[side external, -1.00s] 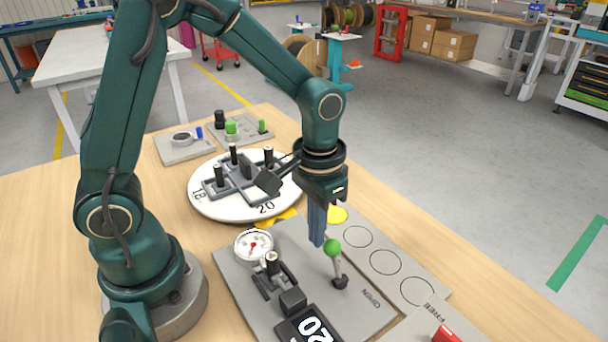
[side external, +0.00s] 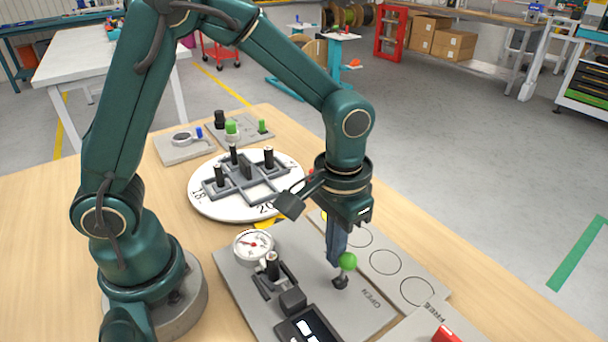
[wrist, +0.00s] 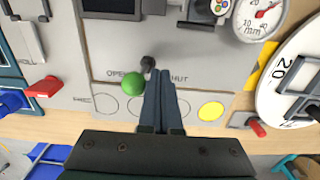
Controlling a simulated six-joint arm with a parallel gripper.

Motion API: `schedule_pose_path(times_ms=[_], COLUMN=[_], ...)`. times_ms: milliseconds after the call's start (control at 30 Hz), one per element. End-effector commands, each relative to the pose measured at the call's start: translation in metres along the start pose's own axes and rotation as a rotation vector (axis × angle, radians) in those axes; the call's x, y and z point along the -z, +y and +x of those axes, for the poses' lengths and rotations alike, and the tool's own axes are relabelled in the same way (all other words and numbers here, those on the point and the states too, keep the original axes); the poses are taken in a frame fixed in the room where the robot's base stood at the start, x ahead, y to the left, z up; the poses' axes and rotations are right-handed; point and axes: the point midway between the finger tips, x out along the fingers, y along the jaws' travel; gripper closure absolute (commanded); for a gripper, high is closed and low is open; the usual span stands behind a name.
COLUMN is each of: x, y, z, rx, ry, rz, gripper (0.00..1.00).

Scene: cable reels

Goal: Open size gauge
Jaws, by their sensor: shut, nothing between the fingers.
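The size gauge is a grey plate (side external: 235,275) with a round dial (side external: 253,246), a dark clamp (side external: 272,277), a display (side external: 318,324) and a green-knobbed lever (side external: 348,262). In the wrist view the green knob (wrist: 133,83) lies on the OPEN side of the lever's dark pivot (wrist: 148,64). The SHUT label is partly covered by my fingers. My gripper (side external: 333,262) is shut and empty, pointing down beside the lever. In the wrist view my fingertips (wrist: 160,74) are right beside the knob on the SHUT side; I cannot tell whether they touch it.
A white numbered turntable (side external: 210,207) with grey frames and black posts stands behind the gauge. A plate with outlined circles (side external: 384,262) lies to the right, with a yellow disc (wrist: 211,111) on it. A red handle (side external: 446,334) is at the front right.

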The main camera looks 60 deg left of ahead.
Motion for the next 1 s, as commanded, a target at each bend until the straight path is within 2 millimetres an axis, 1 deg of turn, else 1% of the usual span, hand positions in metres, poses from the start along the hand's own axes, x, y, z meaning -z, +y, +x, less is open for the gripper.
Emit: schedule_pose_path(times_ms=[100,367,733,867,1000], x=[0.0,0.0,0.001,0.002,0.002], y=[0.005,0.004,-0.008,-0.008,-0.008], z=[0.0,0.0,-0.001,-0.014,-0.038], rx=[0.0,0.0,0.0,-0.001,-0.002], ry=[0.0,0.0,0.002,0.006,0.009], rz=[0.001,0.0,-0.001,0.0,0.0], gripper=[1.0,1.0,1.0,1.0,1.0])
